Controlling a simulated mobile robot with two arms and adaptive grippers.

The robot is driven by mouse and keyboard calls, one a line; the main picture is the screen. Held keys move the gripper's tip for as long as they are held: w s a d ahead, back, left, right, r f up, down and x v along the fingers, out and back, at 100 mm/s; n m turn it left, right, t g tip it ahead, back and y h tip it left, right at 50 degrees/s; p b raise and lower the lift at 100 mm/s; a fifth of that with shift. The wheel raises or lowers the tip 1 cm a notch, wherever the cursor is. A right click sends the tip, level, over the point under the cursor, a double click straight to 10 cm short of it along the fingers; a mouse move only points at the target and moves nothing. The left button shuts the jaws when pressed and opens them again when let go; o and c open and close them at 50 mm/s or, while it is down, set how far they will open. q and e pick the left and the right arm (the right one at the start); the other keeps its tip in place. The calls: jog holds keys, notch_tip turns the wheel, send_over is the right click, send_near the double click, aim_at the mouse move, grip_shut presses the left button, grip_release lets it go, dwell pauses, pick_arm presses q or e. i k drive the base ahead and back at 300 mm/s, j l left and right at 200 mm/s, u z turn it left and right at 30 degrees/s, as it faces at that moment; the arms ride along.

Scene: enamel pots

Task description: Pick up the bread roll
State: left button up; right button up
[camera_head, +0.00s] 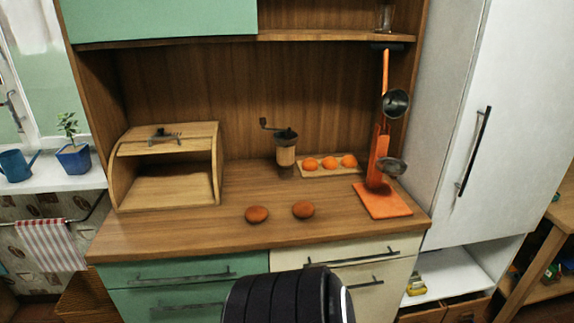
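Two round brown bread rolls lie apart on the wooden counter near its front edge. The left roll (257,214) is a little lower in the picture than the right roll (303,209). An open wooden bread box (170,188) stands on the counter to their left and looks empty. Neither of my grippers is in the head camera view. A dark rounded part at the bottom middle hides a bit of the drawer fronts.
A coffee grinder (286,150) stands behind the rolls. A wooden tray (314,172) holds three orange fruits. An orange stand (378,180) with metal ladles rises at the counter's right. The counter (180,228) is clear around the rolls. A shelf (310,36) hangs above.

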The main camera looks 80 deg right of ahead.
aim_at(255, 214)
jog(key=z, duration=2.45)
